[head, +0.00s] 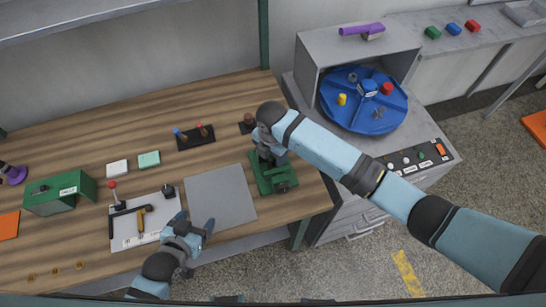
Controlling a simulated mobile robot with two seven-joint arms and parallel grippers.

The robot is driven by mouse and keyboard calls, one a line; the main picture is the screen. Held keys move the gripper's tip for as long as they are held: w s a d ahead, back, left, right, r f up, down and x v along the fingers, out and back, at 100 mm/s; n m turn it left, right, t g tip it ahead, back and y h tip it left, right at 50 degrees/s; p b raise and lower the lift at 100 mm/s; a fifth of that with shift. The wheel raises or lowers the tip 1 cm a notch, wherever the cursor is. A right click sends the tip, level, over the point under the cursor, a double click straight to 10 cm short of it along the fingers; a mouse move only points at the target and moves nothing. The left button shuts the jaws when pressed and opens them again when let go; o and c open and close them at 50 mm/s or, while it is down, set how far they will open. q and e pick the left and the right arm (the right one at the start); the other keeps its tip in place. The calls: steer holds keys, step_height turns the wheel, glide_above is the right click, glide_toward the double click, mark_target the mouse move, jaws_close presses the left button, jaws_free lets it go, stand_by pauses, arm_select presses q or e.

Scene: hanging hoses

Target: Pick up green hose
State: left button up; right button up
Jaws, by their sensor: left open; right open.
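I see no hose that I can make out as green in the head view. My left gripper (195,222) is open and empty, low over the front edge of the wooden bench between a white board and a grey mat. My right gripper (270,155) points down at the bench's right end, by a green fixture (276,180). Its forearm hides part of the bench there, and its fingertips are hard to make out; I see nothing held in it. I cannot tell whether it touches the fixture.
The wooden bench (110,145) bears a grey mat (220,197), a white tool board (130,240) and a green box (58,193). A blue round tray (365,118) sits in a grey housing at right. Small green, blue and red blocks (453,29) lie on the back shelf.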

steer(key=shift+f, duration=0.35)
steer(key=c, duration=1)
steer(key=shift+r, duration=0.1)
